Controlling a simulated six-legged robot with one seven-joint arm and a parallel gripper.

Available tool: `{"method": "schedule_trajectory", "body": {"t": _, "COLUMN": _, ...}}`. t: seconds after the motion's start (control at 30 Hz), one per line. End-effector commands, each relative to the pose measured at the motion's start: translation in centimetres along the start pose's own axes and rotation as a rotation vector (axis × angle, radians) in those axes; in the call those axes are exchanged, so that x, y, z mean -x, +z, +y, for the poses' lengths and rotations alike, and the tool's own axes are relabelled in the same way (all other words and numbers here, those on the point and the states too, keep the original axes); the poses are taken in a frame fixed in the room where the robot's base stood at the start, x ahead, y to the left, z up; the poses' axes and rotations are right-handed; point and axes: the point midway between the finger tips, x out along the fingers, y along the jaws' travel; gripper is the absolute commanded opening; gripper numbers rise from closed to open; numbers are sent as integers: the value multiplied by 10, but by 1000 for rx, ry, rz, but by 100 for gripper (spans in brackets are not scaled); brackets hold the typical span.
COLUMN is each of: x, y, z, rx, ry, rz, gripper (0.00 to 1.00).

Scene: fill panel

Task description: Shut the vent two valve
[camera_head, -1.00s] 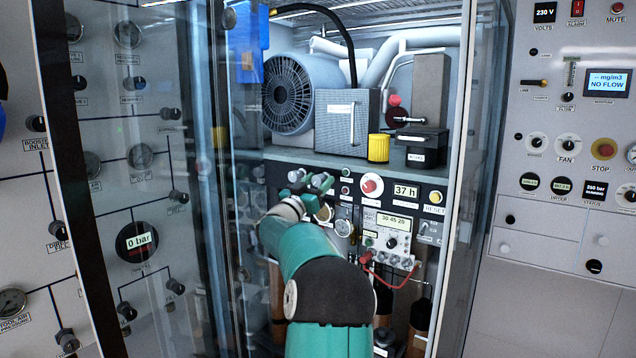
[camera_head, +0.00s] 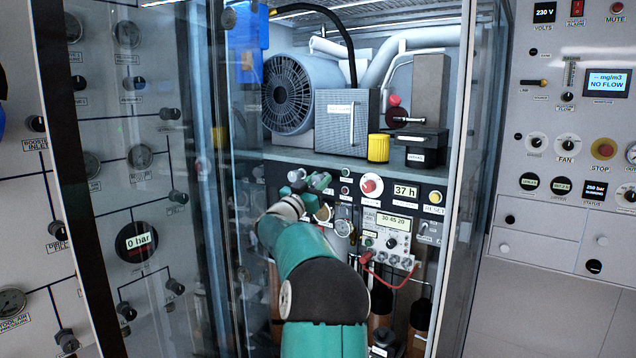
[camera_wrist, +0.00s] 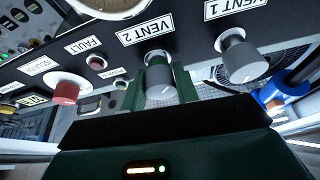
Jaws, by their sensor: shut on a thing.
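The vent two valve is a grey knob (camera_wrist: 160,77) on the dark panel, beside its VENT 2 label (camera_wrist: 145,28) in the wrist view. My gripper (camera_wrist: 159,92) has its green fingers on both sides of this knob and is shut on it. A white line shows on the knob's end face. In the head view my gripper (camera_head: 306,186) is at the upper left of the panel, and my arm and gripper hide part of it. The similar VENT 1 knob (camera_wrist: 240,60) stands apart to the right in the wrist view.
In the head view a glass door (camera_head: 130,180) stands left of my arm.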

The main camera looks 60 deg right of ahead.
Motion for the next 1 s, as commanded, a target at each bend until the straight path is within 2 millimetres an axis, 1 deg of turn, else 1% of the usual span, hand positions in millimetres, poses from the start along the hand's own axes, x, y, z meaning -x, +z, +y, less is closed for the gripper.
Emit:
{"method": "schedule_trajectory", "body": {"t": 0.6, "x": 1, "y": 0, "z": -2, "rx": -363, "ry": 150, "rz": 0, "gripper": 8}}
{"method": "schedule_trajectory", "body": {"t": 0.8, "x": 1, "y": 0, "z": -1, "rx": -421, "ry": 175, "rz": 1, "gripper": 8}}
{"method": "schedule_trajectory", "body": {"t": 1.0, "x": 1, "y": 0, "z": -1, "rx": -437, "ry": 181, "rz": 0, "gripper": 8}}
